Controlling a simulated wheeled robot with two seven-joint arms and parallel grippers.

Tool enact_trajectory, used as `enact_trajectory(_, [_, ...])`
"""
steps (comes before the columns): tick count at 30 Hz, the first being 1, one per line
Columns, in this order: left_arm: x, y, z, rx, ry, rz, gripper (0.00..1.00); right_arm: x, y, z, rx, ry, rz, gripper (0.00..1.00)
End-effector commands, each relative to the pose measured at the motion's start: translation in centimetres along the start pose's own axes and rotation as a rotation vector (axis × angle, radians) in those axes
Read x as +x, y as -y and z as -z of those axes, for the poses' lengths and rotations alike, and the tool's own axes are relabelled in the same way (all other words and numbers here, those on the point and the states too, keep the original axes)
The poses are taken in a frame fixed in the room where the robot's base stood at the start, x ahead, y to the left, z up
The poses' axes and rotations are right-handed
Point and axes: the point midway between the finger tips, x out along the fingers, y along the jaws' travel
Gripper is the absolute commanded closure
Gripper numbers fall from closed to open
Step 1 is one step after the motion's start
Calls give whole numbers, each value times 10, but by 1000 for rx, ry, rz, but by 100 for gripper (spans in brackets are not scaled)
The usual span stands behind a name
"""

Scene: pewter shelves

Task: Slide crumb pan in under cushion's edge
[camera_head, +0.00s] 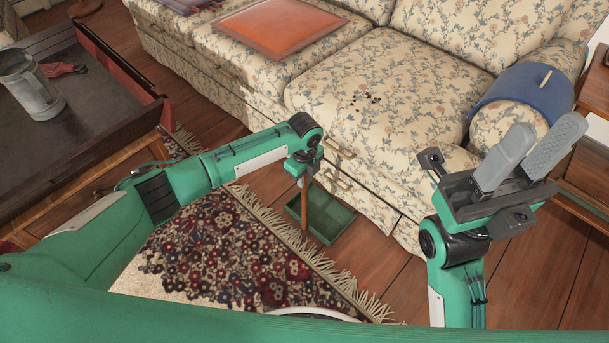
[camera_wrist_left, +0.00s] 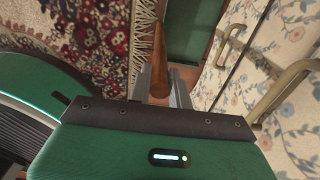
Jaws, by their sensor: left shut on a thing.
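The crumb pan (camera_head: 328,213) is a green square tray with an upright wooden handle (camera_head: 305,205). It hangs low in front of the sofa, beside the rug's fringe; I cannot tell whether it touches the floor. My left gripper (camera_head: 306,172) is shut on the handle, which shows between its fingers in the left wrist view (camera_wrist_left: 158,60); part of the green pan (camera_wrist_left: 190,30) shows beyond. The floral seat cushion (camera_head: 420,110) has dark crumbs (camera_head: 367,98) on top, behind and above the pan. My right gripper (camera_head: 550,135) is open and empty at the right.
An orange-red flat panel (camera_head: 278,27) lies on the left seat. A blue cover (camera_head: 525,92) lies over the right armrest. A grey tankard (camera_head: 30,85) stands on the dark table at left. Drawer-like pulls (camera_head: 340,150) line the sofa front. Bare floor shows at right.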

Motion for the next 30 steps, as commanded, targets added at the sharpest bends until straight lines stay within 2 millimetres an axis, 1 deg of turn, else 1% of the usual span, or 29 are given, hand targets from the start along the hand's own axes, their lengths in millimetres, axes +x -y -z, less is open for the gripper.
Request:
enact_trajectory(1, [-1, 1, 0, 0, 0, 3, 78, 0, 0, 0, 0, 0, 0, 64])
enact_trajectory(4, [-1, 1, 0, 0, 0, 3, 59, 0, 0, 0, 0, 0, 0, 64])
enact_trajectory(5, [-1, 1, 0, 0, 0, 3, 55, 0, 0, 0, 0, 0, 0, 64])
enact_trajectory(15, [1, -1, 0, 0, 0, -2, 55, 0, 0, 0, 0, 1, 0, 64])
enact_trajectory(17, [-7, 0, 0, 0, 0, 0, 55, 6, 0, 0, 1, -4, 1, 64])
enact_trajectory(20, [-26, 0, 0, 0, 0, 2, 55, 13, 0, 0, 1, -7, 1, 64])
enact_trajectory(22, [-42, 0, 0, 0, 0, 2, 55, 1, -1, -6, 1, 49, -9, 64])
enact_trajectory(27, [-83, 1, 0, 1, 0, 3, 55, -3, -1, -9, 2, 100, -18, 64])
enact_trajectory(30, [-103, 1, 0, 1, -1, 3, 55, -6, -1, -11, 3, 125, -23, 64])
